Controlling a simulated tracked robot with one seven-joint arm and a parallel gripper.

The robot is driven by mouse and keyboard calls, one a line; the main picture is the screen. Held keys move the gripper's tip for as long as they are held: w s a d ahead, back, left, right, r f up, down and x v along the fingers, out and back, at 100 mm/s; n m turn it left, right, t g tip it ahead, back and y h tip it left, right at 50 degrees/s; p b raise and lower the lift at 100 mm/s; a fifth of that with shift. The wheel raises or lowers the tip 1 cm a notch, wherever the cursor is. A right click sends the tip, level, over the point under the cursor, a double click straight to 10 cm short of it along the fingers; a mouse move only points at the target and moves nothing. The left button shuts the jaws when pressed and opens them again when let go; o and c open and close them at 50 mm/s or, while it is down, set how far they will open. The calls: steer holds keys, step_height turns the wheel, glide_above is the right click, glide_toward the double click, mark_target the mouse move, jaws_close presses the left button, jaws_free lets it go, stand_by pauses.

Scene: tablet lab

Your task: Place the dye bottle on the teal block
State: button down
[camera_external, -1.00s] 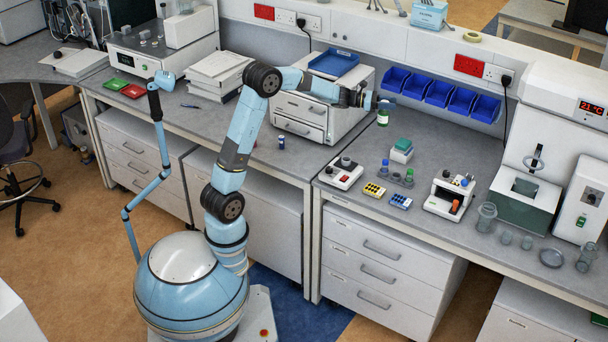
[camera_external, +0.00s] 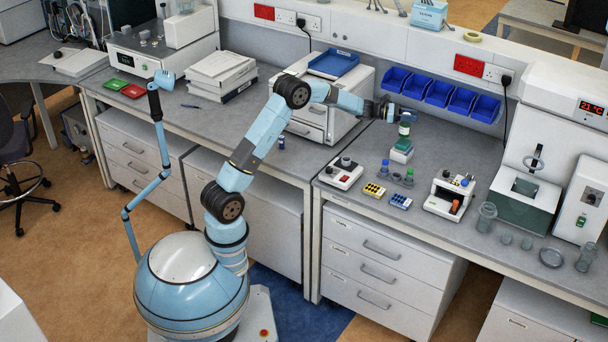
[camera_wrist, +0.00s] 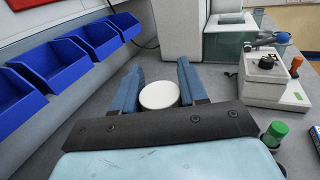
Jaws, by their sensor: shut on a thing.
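The dye bottle (camera_external: 404,130), dark green with a pale label, is upright in my gripper (camera_external: 404,116). In the wrist view, its round white cap (camera_wrist: 159,95) sits between the two blue fingers of the gripper, which are shut on it. The teal block (camera_external: 402,145) lies on top of a white block (camera_external: 401,156) on the bench. The bottle is directly above the teal block in the external view. I cannot tell whether its base touches the block. The wrist view does not show the teal block.
Blue wall bins (camera_external: 438,93) run behind the gripper. In front stand a white and red device (camera_external: 341,174), yellow (camera_external: 374,190) and blue (camera_external: 400,201) racks, and small capped bottles (camera_external: 397,175). A white instrument (camera_external: 450,194) is to the right. Bench right of the block is clear.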

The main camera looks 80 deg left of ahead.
steer(key=shift+w+f, duration=0.15)
steer(key=shift+f, duration=1.55)
steer(key=c, duration=0.6)
jaws_free()
